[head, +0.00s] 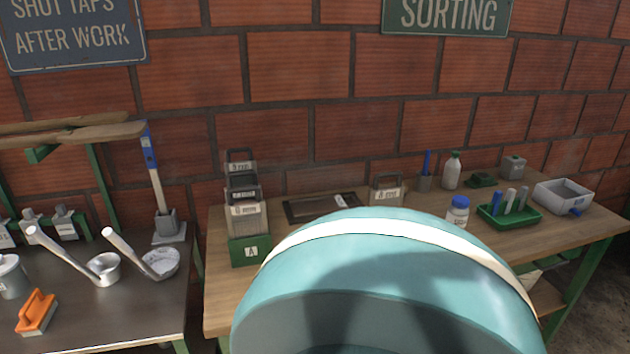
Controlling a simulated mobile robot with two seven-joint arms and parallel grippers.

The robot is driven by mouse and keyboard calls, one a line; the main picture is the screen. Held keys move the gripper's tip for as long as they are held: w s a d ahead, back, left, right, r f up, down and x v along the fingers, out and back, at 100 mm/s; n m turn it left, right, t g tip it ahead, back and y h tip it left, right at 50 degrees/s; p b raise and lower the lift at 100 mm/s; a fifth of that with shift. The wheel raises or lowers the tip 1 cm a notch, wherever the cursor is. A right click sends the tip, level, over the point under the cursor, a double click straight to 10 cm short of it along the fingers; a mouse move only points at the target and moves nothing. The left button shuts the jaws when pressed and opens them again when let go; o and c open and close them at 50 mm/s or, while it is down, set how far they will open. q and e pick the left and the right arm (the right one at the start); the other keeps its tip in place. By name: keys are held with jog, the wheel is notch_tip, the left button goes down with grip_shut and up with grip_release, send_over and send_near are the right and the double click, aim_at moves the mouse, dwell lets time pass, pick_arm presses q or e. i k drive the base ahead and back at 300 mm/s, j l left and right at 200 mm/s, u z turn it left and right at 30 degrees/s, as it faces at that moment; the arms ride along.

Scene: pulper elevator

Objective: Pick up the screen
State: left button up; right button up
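Several grey framed plates with handles and small labels, which look like screens (247,222), stand one behind another in a green holder (250,251) marked A, at the left end of the wooden table. A similar grey framed piece with a handle (386,193) stands alone farther right, beside a dark flat tray (307,210). The label text is too small to read surely. I cannot tell which piece is the task's screen. Neither of my grippers is in view.
A large teal rounded form with a white band hides the table's front middle. A white bottle (452,170), blue-lidded jar (457,215), green tray (495,217) and grey bin (561,198) stand at right. The left metal table (140,315) holds scoops and an orange brush (38,312).

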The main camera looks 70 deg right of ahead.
aim_at(230, 167)
jog(key=z, duration=1.75)
